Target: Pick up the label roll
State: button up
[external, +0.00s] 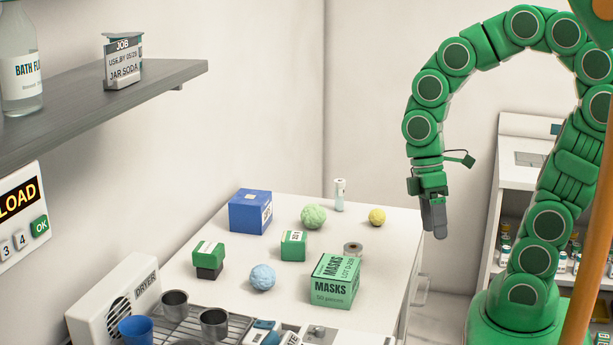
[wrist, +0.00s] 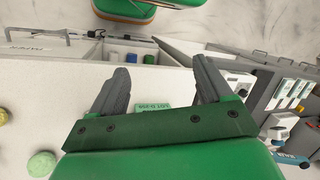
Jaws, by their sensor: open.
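My gripper (external: 438,226) hangs above and to the right of the roll, near the counter's right edge, pointing down and apart from everything. In the wrist view my gripper (wrist: 161,78) shows two dark fingers spread apart with nothing held between them. Part of the masks box (wrist: 153,107) shows between the fingers. I cannot make out the roll in the wrist view; my gripper body covers much of the lower middle.
Green boxes (external: 293,246), a blue box (external: 250,212), a green ball (external: 314,217), a yellow ball (external: 377,216), a blue ball (external: 262,277) and a small white bottle (external: 340,195) share the counter. A dish rack with cups (external: 215,323) stands in front. A shelf (external: 150,90) overhangs the left.

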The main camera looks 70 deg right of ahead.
jog(key=w+d+f+n+y, duration=0.1)
jog(key=w+f+n+y, duration=0.2)
jog(key=w, duration=0.4)
jog(key=n+t+y, duration=0.6)
jog(key=t, duration=0.1)
send_near(354, 246)
jog(key=shift+w, duration=0.15)
jog(key=shift+x, duration=1.3)
jog(key=x, duration=0.4)
jog(key=shift+s, duration=0.25)
jog(key=shift+w+a+f+t, duration=0.3)
jog(key=shift+a+f, duration=0.1)
jog(key=shift+a, duration=0.1)
